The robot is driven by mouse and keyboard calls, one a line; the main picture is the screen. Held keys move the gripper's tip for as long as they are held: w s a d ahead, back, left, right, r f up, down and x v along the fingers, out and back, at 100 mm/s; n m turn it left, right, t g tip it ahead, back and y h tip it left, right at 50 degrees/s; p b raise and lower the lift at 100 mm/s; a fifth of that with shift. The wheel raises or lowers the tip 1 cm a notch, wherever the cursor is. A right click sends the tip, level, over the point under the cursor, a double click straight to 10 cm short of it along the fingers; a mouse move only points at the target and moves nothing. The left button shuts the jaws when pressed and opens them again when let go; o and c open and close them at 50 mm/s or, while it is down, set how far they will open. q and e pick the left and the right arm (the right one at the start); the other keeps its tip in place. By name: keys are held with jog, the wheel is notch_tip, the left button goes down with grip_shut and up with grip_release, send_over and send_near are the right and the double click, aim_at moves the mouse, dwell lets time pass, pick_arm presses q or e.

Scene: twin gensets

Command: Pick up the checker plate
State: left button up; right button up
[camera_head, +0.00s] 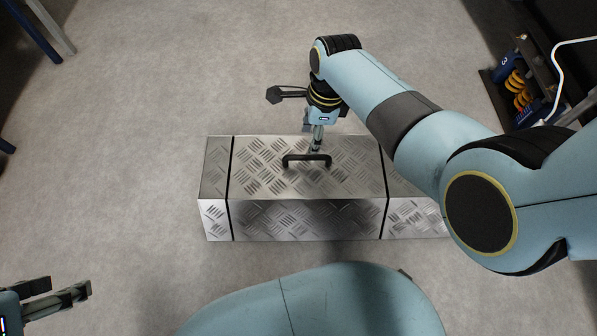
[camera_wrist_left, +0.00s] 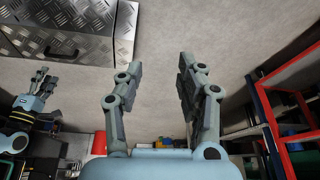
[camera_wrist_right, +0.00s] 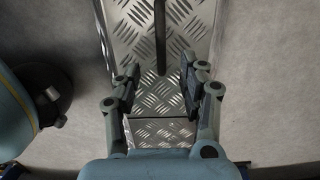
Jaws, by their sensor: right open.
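The checker plate (camera_head: 308,219) is a silver diamond-tread box shape on the floor, with dark seams and a black handle (camera_head: 307,159) on its top. My right gripper (camera_head: 317,148) is over the top, right at the back of the handle in the head view. In the right wrist view the right gripper (camera_wrist_right: 160,85) is open, with the handle (camera_wrist_right: 160,40) ahead between its fingers; contact cannot be told. My left gripper (camera_head: 88,290) is at the lower left, apart from the plate. It is open and empty in the left wrist view (camera_wrist_left: 158,75), where the plate (camera_wrist_left: 85,20) shows at upper left.
Bare floor (camera_head: 120,150) lies left of the plate. Equipment with orange springs (camera_head: 518,88) stands at the upper right. Blue and grey posts (camera_head: 45,25) stand at the upper left. A red frame (camera_wrist_left: 275,120) shows in the left wrist view.

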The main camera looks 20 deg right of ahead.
aim_at(308, 156)
jog(key=f+b, duration=0.1)
jog(key=f, duration=0.1)
jog(key=f+b, duration=0.1)
jog(key=shift+s+a+f, duration=0.1)
jog(key=shift+a+f, duration=0.1)
jog(key=shift+f, duration=0.2)
pick_arm(q)
notch_tip(308, 156, down, 6)
jog(key=w+t+b, duration=0.1)
jog(key=t, duration=0.3)
jog(key=shift+w, duration=0.4)
pick_arm(e)
jog(key=shift+f, duration=0.6)
